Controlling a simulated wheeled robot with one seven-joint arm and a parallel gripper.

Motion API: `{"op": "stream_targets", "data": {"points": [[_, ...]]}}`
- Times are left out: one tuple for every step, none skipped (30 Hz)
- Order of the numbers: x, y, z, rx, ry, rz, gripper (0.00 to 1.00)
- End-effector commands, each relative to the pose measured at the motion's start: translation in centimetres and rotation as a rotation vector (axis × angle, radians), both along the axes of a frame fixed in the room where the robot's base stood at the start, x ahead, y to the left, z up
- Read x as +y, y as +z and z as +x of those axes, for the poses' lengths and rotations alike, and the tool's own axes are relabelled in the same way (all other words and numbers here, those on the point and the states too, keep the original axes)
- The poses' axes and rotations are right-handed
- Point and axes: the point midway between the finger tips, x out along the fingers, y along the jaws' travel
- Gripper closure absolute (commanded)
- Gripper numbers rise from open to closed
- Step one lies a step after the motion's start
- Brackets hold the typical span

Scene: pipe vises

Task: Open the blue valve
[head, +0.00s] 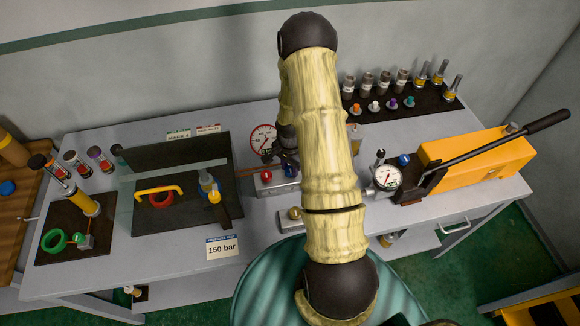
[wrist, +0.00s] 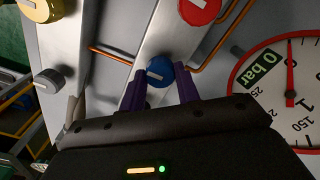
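The blue valve is a round blue knob (wrist: 160,74) with a white pointer line, on a grey metal block. In the wrist view the two purple fingers of my gripper (wrist: 161,80) stand on either side of it, their tips very close to its sides. Whether they press on it cannot be made out. In the head view the blue knob (head: 290,169) shows partly beside my arm, which hides much of the gripper. A pressure gauge (wrist: 286,92) next to the block reads about 0 bar.
A red knob (wrist: 198,9) is on the same block, close to the blue one. A yellow knob (wrist: 41,9) and a grey knob (wrist: 47,81) are at the left. Copper pipes (wrist: 225,40) run past the block. A yellow hand pump (head: 478,158) stands at the bench's right.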

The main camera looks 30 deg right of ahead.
Motion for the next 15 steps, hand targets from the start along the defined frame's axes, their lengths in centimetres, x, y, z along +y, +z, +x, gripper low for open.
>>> {"op": "stream_targets", "data": {"points": [[0.00,0.02,-0.01,0.000,0.000,0.000,0.91],[0.01,0.02,-0.01,0.000,0.000,0.000,0.91],[0.00,0.02,-0.01,0.000,0.000,0.000,0.91],[0.01,0.02,0.00,0.000,0.001,0.000,0.91],[0.01,0.02,0.00,0.000,0.002,0.000,0.91],[0.01,0.02,0.00,0.000,0.005,0.000,0.91],[0.01,0.01,0.00,0.000,0.007,0.000,0.91],[0.01,0.01,0.00,0.000,0.011,0.000,0.91],[0.01,0.00,0.00,0.000,0.016,0.000,0.91],[0.02,-0.01,-0.01,0.000,0.022,0.000,0.91],[0.02,-0.02,-0.01,0.000,0.029,0.001,0.91],[0.02,-0.03,-0.01,0.000,0.040,0.001,0.91],[0.03,-0.04,-0.01,0.000,0.050,0.001,0.91],[0.03,-0.05,-0.01,0.000,0.060,0.001,0.91],[0.04,-0.07,-0.01,0.000,0.078,0.001,0.91]]}}
